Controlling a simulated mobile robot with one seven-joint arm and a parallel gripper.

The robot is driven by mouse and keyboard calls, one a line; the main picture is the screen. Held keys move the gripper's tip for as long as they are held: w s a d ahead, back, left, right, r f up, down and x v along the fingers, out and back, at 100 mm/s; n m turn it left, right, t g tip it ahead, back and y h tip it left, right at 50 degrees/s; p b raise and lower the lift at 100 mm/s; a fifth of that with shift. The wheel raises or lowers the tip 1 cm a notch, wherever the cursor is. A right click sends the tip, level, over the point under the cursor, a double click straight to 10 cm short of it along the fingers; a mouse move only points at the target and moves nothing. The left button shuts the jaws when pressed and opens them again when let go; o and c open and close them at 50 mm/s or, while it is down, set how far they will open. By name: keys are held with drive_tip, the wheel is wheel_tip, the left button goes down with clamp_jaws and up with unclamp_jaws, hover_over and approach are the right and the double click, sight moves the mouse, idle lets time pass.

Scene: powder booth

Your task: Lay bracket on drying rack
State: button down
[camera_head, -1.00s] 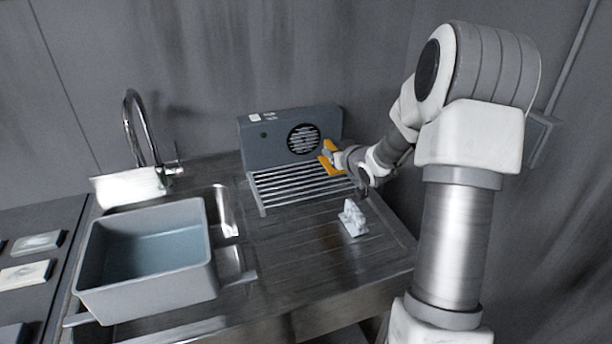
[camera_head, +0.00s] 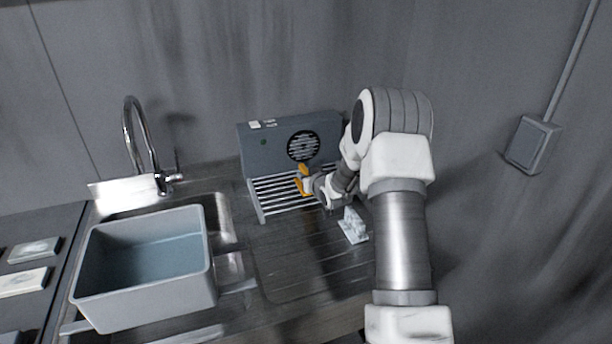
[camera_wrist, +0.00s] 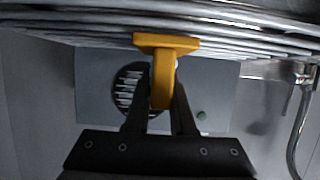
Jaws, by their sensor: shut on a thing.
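The bracket (camera_head: 303,170) is orange-yellow and is held over the right part of the drying rack in the head view. In the wrist view the bracket (camera_wrist: 166,43) shows a wide bar with a stem running down between my fingers. My gripper (camera_wrist: 161,98) is shut on that stem. In the head view my gripper (camera_head: 308,186) is small and partly hidden by the bracket and wrist. The drying rack (camera_head: 272,190) is a row of metal bars in front of the fan unit. Its bars (camera_wrist: 70,22) cross the top of the wrist view. I cannot tell whether bracket and bars touch.
A grey fan unit (camera_head: 266,150) stands behind the rack. A grey basin (camera_head: 208,268) rests in the sink at left, below a tap (camera_head: 131,125).

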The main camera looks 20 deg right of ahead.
drive_tip(key=shift+f, duration=0.1)
drive_tip(key=c, duration=0.8)
unclamp_jaws()
drive_tip(key=shift+o, duration=0.2)
